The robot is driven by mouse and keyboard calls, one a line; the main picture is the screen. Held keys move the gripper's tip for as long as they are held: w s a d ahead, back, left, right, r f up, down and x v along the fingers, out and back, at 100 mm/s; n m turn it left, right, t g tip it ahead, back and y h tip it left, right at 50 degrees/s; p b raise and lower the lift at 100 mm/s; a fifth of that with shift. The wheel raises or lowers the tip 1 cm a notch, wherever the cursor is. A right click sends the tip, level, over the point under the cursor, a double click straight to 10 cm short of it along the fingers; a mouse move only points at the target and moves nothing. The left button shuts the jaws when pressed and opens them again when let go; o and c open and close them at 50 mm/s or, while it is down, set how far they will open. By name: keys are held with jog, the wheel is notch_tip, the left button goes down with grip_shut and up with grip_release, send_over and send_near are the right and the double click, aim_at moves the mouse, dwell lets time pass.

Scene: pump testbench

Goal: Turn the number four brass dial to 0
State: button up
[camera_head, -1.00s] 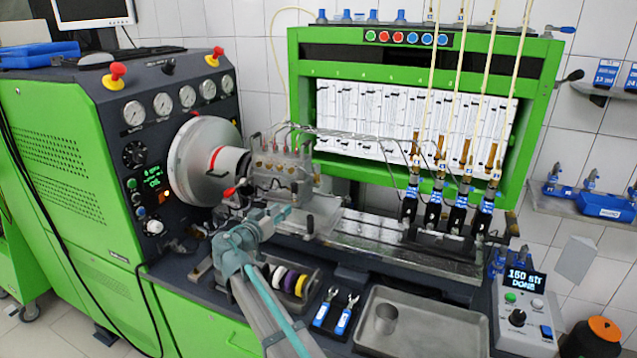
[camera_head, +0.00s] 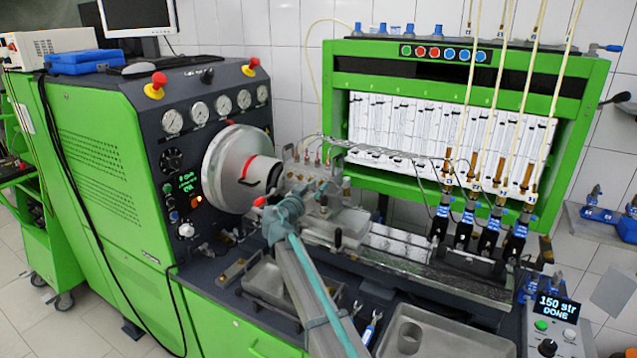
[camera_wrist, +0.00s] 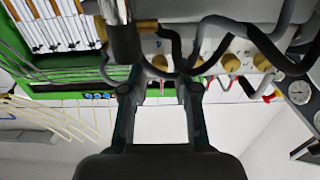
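Several brass knobs stand in a row on the metal pump block in the wrist view, among them one brass knob (camera_wrist: 228,62) and another to its right (camera_wrist: 262,62). I cannot read numbers or a setting on them, so I cannot tell which is number four. The pump (camera_head: 318,182) sits beside the big grey disc in the head view. My gripper (camera_wrist: 160,88) has its two fingers apart, with no object visibly held. Its tips are close to dark hoses and the brass knobs; contact cannot be told. In the head view my arm hides part of the pump's front.
Thin metal pipes (camera_wrist: 65,75) and dark hoses (camera_wrist: 215,25) crowd the pump. The grey disc (camera_head: 238,170) is left of it, the injectors (camera_head: 468,215) right. A metal tray (camera_head: 440,340) and a control box (camera_head: 552,322) are in front.

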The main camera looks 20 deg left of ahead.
jog(key=shift+w+d, duration=0.15)
jog(key=shift+w, duration=0.45)
grip_shut()
jog(key=shift+f+n+b, duration=0.2)
jog(key=shift+n+b, duration=0.1)
jog(key=shift+b, duration=0.35)
jog(key=n+b, duration=0.8)
jog(key=shift+r+b, duration=0.2)
jog(key=shift+b, duration=0.15)
